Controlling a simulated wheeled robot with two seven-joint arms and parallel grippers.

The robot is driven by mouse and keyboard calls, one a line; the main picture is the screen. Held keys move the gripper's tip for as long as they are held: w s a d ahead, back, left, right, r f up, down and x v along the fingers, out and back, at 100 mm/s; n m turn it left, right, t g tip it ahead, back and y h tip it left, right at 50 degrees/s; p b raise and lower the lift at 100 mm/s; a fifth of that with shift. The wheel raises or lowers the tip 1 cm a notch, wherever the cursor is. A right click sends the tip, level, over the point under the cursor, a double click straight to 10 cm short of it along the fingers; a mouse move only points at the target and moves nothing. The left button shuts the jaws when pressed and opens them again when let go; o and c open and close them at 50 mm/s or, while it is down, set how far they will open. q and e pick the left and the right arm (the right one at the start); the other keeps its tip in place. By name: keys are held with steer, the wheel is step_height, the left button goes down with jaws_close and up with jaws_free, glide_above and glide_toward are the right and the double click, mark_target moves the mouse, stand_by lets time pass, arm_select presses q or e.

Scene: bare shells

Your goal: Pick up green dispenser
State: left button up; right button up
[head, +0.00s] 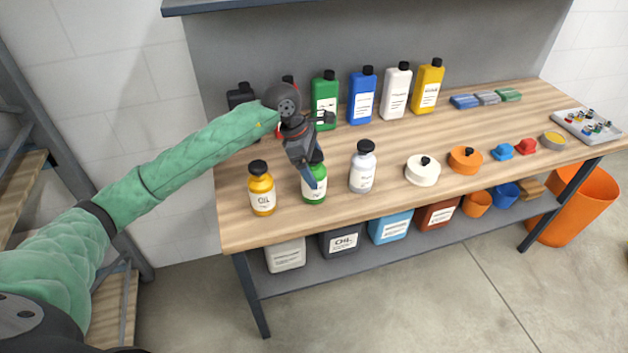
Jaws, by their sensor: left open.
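A small green dispenser (317,194) with a black cap and white label stands upright near the front of the wooden workbench (400,198), between a yellow and a white one. My left gripper (319,157) is open over its upper part, with a dark finger across its left side and front. I cannot tell whether the finger touches it. A taller green bottle (325,88) stands in the back row behind the gripper. My right gripper is not in view.
The yellow dispenser (262,192) and white dispenser (361,171) stand close on either side. Several tall bottles line the back, including a blue one (361,97). White (421,172) and orange (465,160) round containers sit to the right. A shelf below holds containers.

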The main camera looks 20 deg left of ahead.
arm_select(q)
steer(key=shift+c, duration=0.4)
steer(key=c, duration=1.5)
steer(key=shift+c, duration=1)
steer(key=shift+r, duration=0.15)
